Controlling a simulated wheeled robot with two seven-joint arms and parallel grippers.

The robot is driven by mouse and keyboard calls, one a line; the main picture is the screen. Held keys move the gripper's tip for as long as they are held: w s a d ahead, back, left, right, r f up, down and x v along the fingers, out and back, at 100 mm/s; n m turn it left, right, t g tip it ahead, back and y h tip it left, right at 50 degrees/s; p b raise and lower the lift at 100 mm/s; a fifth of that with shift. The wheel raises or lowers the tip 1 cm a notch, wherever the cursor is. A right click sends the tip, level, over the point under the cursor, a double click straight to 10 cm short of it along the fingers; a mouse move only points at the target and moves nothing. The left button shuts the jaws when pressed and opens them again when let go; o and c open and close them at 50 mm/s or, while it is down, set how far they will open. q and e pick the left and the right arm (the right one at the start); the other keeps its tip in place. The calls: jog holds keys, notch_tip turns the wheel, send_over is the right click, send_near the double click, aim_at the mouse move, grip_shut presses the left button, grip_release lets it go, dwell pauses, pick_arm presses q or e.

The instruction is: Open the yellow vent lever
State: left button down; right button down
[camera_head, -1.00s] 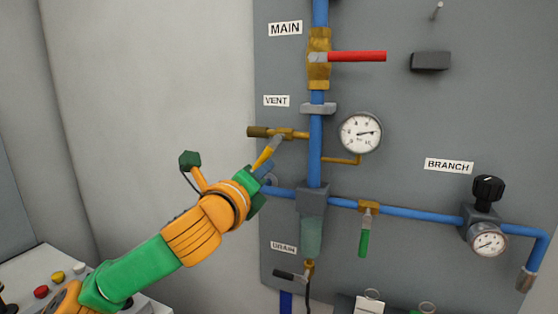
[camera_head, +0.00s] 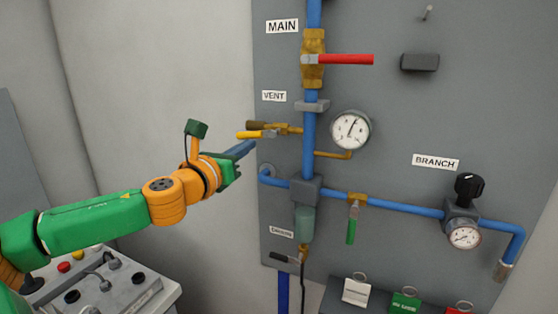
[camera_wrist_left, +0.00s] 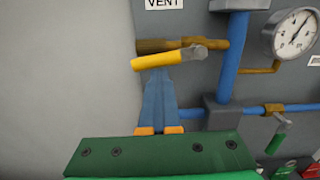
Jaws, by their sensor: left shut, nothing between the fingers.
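The yellow vent lever (camera_head: 252,134) is beside the VENT label, on a small brass valve branching left from the blue upright pipe. It points left, nearly in line with the brass stub (camera_head: 262,126) behind it. In the left wrist view the yellow lever (camera_wrist_left: 160,62) lies just above the fingertips. My left gripper (camera_head: 250,146) is shut and empty, its blue fingers just below the lever; I cannot tell whether they touch it. The closed fingers also show in the left wrist view (camera_wrist_left: 158,76). My right gripper is not in view.
A round gauge (camera_head: 351,130) sits right of the upright pipe, its needle near the top. The red main lever (camera_head: 345,59) sticks out above. A green lever (camera_head: 351,225) hangs from the lower pipe. A control box (camera_head: 128,285) stands at lower left.

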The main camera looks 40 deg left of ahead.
pick_arm(q)
jog(key=shift+a+r+m, duration=0.15)
jog(key=shift+r+m, duration=0.15)
jog(key=shift+m, duration=0.1)
dwell(0.4)
